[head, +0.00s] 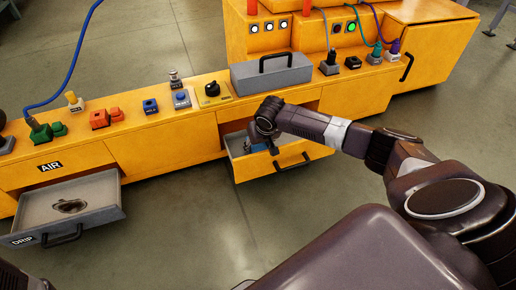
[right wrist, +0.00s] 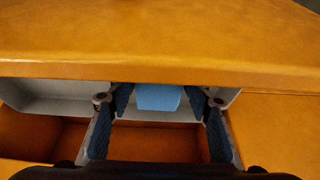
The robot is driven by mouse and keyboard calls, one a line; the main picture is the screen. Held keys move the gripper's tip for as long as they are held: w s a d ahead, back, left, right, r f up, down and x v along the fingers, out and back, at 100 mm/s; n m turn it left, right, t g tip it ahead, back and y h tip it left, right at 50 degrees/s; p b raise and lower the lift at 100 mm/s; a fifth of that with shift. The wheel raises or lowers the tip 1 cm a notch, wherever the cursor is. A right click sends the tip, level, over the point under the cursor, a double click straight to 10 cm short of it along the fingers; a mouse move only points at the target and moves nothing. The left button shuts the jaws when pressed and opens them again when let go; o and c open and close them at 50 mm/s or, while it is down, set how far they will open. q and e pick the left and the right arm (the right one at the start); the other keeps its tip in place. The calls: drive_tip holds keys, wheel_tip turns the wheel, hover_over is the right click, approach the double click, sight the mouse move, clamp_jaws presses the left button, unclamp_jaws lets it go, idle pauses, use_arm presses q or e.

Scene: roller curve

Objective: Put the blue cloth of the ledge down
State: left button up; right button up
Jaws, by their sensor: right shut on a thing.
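The blue cloth (right wrist: 158,97) shows in the right wrist view as a light blue, block-like piece between the two fingers. My right gripper (head: 259,142) reaches down at the open middle drawer (head: 296,160) of the orange cabinet. In the right wrist view its fingers, with dark blue pads, stand on both sides of the cloth, and it is shut on the cloth. A blue patch shows under the gripper in the head view; whether it is cloth or finger pad I cannot tell. My left gripper is out of view.
The long orange ledge (head: 135,123) carries a grey toolbox (head: 271,74), a black knob (head: 212,89), red blocks (head: 99,119) and several small fittings. A second drawer (head: 92,190), labelled DRIP, stands open at left with a dark stain inside. Floor between the drawers is clear.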

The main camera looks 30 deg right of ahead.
drive_tip(key=shift+f, duration=0.15)
drive_tip(key=shift+f+p, duration=0.3)
drive_tip(key=shift+f, duration=0.15)
drive_tip(key=o, duration=1)
drive_tip(key=shift+f, duration=0.1)
